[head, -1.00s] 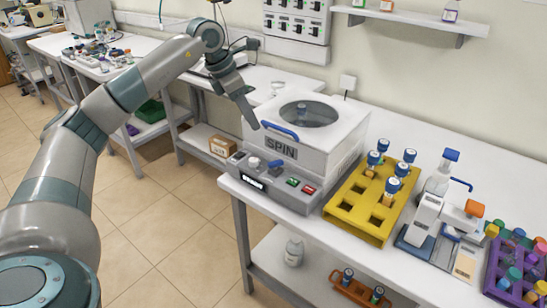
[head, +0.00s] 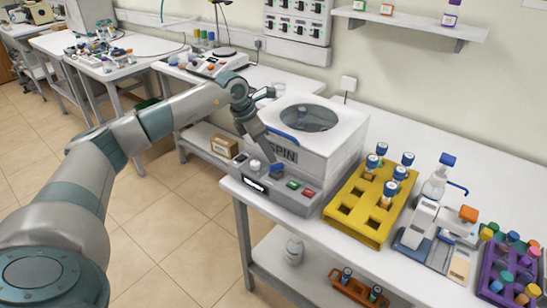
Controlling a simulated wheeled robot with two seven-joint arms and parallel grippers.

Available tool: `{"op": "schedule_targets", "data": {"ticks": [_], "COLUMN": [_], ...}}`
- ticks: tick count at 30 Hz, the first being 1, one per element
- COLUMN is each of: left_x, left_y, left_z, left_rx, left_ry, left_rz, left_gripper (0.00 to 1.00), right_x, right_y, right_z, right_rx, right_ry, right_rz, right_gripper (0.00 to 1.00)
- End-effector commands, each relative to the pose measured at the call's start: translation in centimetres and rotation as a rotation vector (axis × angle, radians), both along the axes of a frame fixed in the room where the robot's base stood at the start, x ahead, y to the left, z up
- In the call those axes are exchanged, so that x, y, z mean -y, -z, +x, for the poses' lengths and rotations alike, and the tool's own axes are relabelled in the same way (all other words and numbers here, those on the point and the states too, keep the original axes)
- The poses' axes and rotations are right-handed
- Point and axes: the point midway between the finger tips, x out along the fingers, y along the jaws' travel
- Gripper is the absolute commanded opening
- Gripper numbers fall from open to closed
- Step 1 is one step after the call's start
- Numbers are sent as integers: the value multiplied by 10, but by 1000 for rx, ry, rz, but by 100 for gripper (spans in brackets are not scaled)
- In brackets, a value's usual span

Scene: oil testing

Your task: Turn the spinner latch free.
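The spinner (head: 318,140) is a white box marked SPIN with a round window in its lid and a blue handle (head: 282,131) along the lid's front edge. Its grey front panel carries a white knob (head: 254,165), a small dark blue piece (head: 276,170) that looks like the latch, and green and red buttons. My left gripper (head: 274,160) points down in front of the spinner, with its tips at or just above the dark blue piece. I cannot tell if they touch it, or whether the fingers are open. My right gripper is out of view.
A yellow rack (head: 356,221) with blue-capped tubes stands right of the spinner. Beyond it are a white device (head: 424,225), a spray bottle (head: 437,180) and a purple rack (head: 491,270). A wall shelf (head: 408,20) hangs above. The table's front edge lies close below the panel.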

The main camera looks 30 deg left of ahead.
Motion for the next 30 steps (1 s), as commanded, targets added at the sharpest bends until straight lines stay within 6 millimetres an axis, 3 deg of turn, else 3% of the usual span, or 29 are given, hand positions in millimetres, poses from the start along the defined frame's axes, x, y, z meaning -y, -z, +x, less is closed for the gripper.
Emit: {"op": "schedule_targets", "data": {"ticks": [10,24,28,30], "left_x": [11,12,12,12], "left_y": [43,53,53,53], "left_z": [16,18,18,18], "left_rx": [-1,1,1,1], "left_ry": [-1,1,1,1], "left_rz": [-1,0,0,0], "left_gripper": [31,31,0,0], "right_x": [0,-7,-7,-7], "right_y": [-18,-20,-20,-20], "right_z": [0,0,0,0], "right_rx": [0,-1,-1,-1], "right_ry": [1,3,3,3], "right_rz": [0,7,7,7], "right_gripper": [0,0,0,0]}}
